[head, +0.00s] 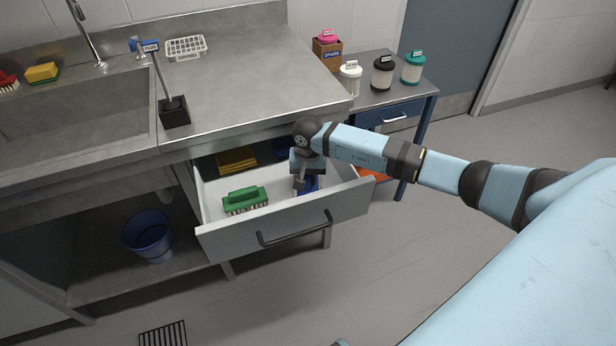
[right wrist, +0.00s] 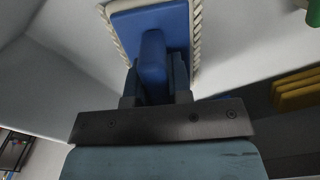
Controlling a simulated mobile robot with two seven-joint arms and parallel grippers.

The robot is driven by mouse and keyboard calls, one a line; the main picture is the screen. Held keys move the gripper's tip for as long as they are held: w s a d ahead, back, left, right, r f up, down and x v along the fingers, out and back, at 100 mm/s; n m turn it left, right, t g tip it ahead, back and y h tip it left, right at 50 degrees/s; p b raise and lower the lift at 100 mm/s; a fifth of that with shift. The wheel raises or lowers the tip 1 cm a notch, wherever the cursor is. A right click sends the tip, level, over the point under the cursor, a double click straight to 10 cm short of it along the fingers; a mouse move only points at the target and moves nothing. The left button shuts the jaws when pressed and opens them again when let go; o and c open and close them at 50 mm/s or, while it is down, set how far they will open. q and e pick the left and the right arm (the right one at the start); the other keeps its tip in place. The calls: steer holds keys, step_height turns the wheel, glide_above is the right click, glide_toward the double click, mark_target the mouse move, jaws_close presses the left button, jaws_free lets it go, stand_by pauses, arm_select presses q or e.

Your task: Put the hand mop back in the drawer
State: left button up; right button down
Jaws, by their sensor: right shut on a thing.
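The drawer (head: 285,226) is pulled open under the steel counter. My right gripper (head: 301,184) reaches down into its right part. It is shut on the hand mop (head: 311,187), of which only a little blue shows in the head view. In the right wrist view the mop (right wrist: 121,27) has a blue back, a blue grip and a whitish fringe. The grip sits between the fingers of my right gripper (right wrist: 153,88). I cannot tell whether the mop touches the drawer floor. My left gripper is out of view.
A green brush (head: 245,200) lies in the left of the drawer, with yellow sponges (head: 237,160) behind it. Something dark blue is at the back right. A side table (head: 385,70) with several lidded canisters stands to the right. A blue bucket (head: 148,236) is on the lower shelf.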

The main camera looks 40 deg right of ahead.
steer(key=shift+f, duration=0.25)
steer(key=c, duration=1.1)
jaws_free()
steer(key=shift+o, duration=0.2)
steer(key=shift+r, duration=0.55)
arm_select(q)
steer(key=shift+p, duration=0.45)
arm_select(e)
step_height(320, 180, up, 11)
steer(key=shift+r, duration=0.2)
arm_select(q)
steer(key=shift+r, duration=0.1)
